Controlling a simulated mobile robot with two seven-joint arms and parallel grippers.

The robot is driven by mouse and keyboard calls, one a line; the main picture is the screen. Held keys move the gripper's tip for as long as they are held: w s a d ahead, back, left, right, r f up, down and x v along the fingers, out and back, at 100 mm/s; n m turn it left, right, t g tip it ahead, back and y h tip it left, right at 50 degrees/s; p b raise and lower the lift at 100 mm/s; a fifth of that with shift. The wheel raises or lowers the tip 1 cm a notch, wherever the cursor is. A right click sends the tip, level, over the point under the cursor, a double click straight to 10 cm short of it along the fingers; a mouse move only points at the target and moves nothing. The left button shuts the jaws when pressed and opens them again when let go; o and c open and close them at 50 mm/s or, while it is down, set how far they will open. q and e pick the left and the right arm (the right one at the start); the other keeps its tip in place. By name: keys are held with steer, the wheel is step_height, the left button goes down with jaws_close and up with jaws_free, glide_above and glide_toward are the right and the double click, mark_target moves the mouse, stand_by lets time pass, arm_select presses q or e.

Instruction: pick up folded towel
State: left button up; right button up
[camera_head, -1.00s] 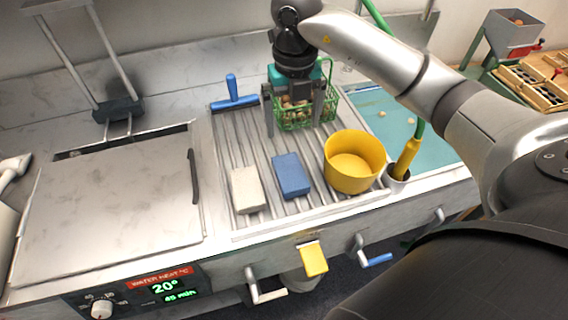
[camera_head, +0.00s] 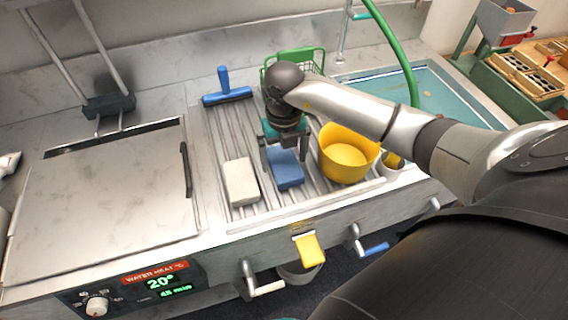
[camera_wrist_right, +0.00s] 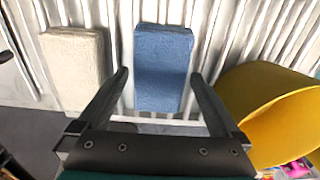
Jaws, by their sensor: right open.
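A blue folded towel (camera_head: 286,174) lies on the ribbed drainboard; it also shows in the right wrist view (camera_wrist_right: 162,60). A cream folded towel (camera_head: 240,182) lies just left of it, also in the right wrist view (camera_wrist_right: 75,65). My right gripper (camera_head: 284,162) is open and empty, above the blue towel. In the wrist view its fingers (camera_wrist_right: 160,80) appear on either side of the blue towel's near part. I cannot tell how far above it they are. The gripper hides part of the blue towel in the head view. My left gripper is not in view.
A yellow bowl (camera_head: 347,158) stands close to the right of the blue towel. A blue squeegee (camera_head: 227,96) and a green wire basket (camera_head: 298,62) are behind. A yellow cloth (camera_head: 309,250) hangs at the front. A closed metal lid (camera_head: 100,200) is left.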

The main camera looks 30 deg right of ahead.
mark_target(284, 161)
steer(key=shift+f, duration=0.1)
steer(key=c, duration=1.3)
step_height(284, 161, up, 20)
steer(key=shift+r+p, duration=0.1)
steer(key=shift+p, duration=1.15)
steer(key=o, duration=0.9)
steer(key=c, duration=0.6)
